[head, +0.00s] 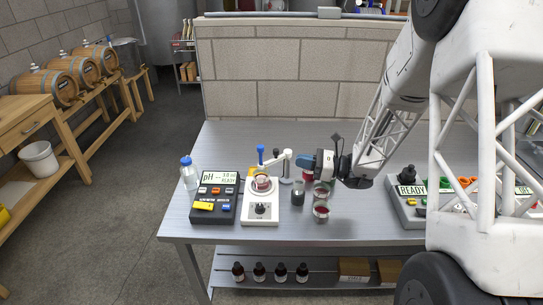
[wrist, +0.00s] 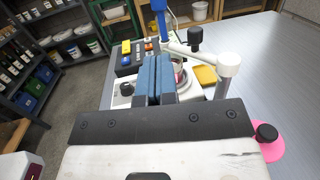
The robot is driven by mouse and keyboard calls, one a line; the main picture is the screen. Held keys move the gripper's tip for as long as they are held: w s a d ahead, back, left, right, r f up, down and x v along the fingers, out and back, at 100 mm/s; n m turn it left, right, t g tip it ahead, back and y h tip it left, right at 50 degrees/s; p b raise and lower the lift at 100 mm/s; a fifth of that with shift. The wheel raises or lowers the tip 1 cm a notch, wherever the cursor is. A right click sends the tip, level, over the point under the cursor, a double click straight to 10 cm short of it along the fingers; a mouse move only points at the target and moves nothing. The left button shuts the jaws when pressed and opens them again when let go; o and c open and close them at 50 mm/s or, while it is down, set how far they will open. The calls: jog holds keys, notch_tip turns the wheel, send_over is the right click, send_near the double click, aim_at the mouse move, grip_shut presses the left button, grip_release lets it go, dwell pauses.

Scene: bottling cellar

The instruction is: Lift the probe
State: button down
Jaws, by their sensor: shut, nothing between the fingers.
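The probe (head: 261,155) has a blue top and stands upright in a white holder arm (head: 275,160), above a beaker (head: 261,183) on a white stirrer (head: 260,208). Its blue upper part (wrist: 159,8) shows at the top of the wrist view. My gripper (head: 318,164) is to the right of the probe and the holder's post, apart from the probe. In the wrist view its blue fingers (wrist: 153,78) are together with nothing between them, and they hide part of the stirrer. The probe's lower end is hard to make out.
A pH meter (head: 214,198) showing READY is left of the stirrer, with a blue-capped bottle (head: 188,173) behind it. Glasses of dark liquid (head: 321,212) stand below my gripper. A second instrument (head: 405,208) is at the right. The table's back middle is clear.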

dwell(0.4)
jog(key=w+a, duration=0.1)
jog(key=a, duration=0.8)
jog(key=shift+w+a+r, duration=0.25)
jog(key=shift+a+r, duration=0.15)
jog(key=shift+r, duration=0.05)
jog(key=shift+a+r, duration=0.1)
jog(key=shift+w+a+r, duration=0.1)
jog(key=shift+a+r, duration=0.1)
jog(key=shift+r, duration=0.3)
dwell(0.3)
jog(key=shift+d, duration=0.15)
jog(key=shift+s+d+f, duration=0.25)
jog(key=shift+s+d, duration=0.05)
jog(key=shift+d, duration=1.35)
jog(key=shift+s+d+f, duration=0.25)
jog(key=shift+d, duration=1.35)
jog(key=shift+s+d+f, duration=0.25)
jog(key=shift+s+d, duration=0.05)
jog(key=shift+d, duration=1.35)
jog(key=shift+w+d+f, duration=0.1)
jog(key=shift+d+f, duration=0.1)
jog(key=shift+f, duration=0.1)
